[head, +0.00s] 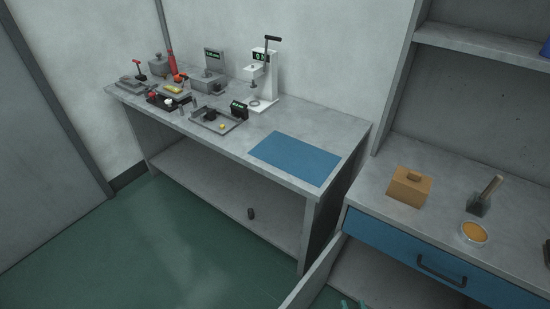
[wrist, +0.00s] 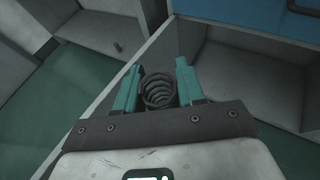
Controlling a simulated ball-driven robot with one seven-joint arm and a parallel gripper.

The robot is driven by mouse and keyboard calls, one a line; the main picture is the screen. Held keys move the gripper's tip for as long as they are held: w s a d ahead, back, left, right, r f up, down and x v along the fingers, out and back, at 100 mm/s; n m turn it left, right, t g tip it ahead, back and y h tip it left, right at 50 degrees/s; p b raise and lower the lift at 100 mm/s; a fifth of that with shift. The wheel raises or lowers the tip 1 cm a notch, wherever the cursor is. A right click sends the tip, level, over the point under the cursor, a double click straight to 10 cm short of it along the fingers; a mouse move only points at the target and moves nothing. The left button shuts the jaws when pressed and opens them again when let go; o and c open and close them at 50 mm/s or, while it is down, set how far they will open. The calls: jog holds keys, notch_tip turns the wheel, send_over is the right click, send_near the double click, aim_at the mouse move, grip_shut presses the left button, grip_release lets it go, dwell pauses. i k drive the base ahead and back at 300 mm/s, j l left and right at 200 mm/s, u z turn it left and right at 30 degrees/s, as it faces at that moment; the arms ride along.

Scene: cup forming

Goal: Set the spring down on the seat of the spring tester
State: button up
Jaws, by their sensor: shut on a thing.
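My gripper (wrist: 158,68) is shut on a dark coil spring (wrist: 158,92), which sits between its two teal fingers in the wrist view. Only a sliver of teal shows at the bottom edge of the head view, so the spring cannot be made out there. The spring tester (head: 269,86) is a white stand with a dark lever on top, at the back of the grey bench in the head view. Its round seat (head: 255,102) is low at its front and looks bare. My gripper is well away from it, low in front of the cabinet on the right.
The grey bench (head: 225,150) bears a blue mat (head: 295,158), a tray (head: 228,127) and several tools and devices. An open cabinet door (head: 320,275) stands near my gripper, below a blue drawer (head: 405,257). A small dark piece (head: 250,213) lies on the bench's lower shelf.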

aim_at(256, 104)
jog(key=j+z, duration=0.1)
jog(key=j, duration=1.25)
jog(key=j+z, duration=0.15)
jog(key=j, duration=1.2)
jog(key=i+j, duration=0.15)
jog(key=j, duration=0.25)
jog(key=i+j+z, duration=0.1)
jog(key=j, duration=0.35)
jog(key=i+j, duration=0.2)
jog(key=j, duration=0.2)
jog(key=i+j+z, duration=0.1)
jog(key=j, duration=0.35)
jog(key=i+j, duration=0.15)
jog(key=j, duration=0.25)
